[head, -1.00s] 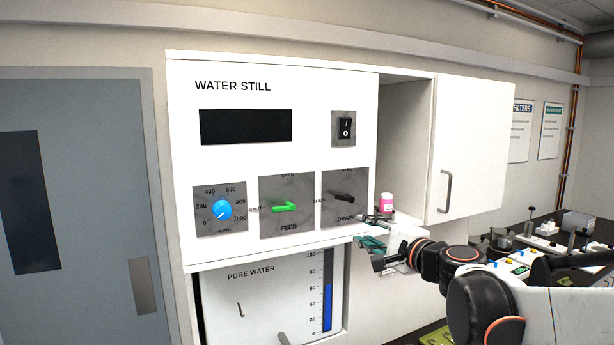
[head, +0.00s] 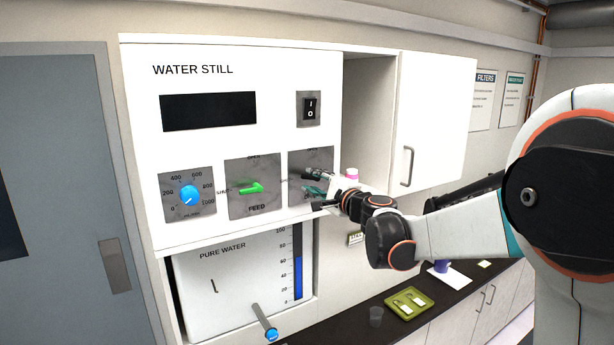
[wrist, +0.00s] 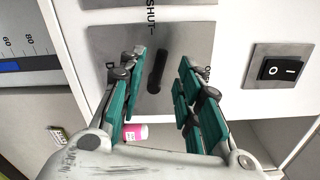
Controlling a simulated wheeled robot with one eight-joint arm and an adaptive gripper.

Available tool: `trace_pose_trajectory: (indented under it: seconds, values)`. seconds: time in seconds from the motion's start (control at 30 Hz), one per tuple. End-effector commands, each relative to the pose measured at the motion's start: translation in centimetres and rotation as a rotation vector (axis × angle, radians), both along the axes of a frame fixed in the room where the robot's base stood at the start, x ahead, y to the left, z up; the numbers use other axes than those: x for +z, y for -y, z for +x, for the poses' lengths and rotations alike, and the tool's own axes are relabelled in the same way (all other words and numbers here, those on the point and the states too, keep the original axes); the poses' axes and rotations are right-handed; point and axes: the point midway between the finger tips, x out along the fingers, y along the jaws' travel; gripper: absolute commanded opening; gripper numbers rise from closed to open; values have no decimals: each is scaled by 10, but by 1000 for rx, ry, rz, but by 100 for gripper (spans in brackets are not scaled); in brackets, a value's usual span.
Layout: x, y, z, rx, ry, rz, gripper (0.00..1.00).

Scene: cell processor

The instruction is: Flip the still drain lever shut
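The drain lever (wrist: 157,72) is a short black handle on a grey marbled plate (wrist: 203,42) of the white water still. In the wrist view the SHUT label is above it and OPEN is at the right, partly hidden. The lever runs roughly up and down there; I cannot tell its setting. My gripper (wrist: 161,62) is open, with green-padded fingers on either side of the lever and gaps showing between. In the head view my gripper (head: 314,183) is in front of the drain plate (head: 298,160) and hides most of the lever.
The green feed lever (head: 251,188) and blue knob (head: 190,195) are to the left. The power switch (head: 311,109) is above. A pink-labelled bottle (head: 352,174) stands in the open shelf to the right. A blue-ended tap (head: 270,334) juts out below.

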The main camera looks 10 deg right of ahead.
Motion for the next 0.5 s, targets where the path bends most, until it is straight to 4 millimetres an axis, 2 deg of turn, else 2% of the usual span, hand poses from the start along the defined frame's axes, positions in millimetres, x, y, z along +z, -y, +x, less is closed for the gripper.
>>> trace_pose_trajectory:
  seconds: [0.2, 0.5]
  values:
    - [1, -8, 26, 0, 0, 0, 32]
    - [0, -12, 35, 0, 0, 0, 32]
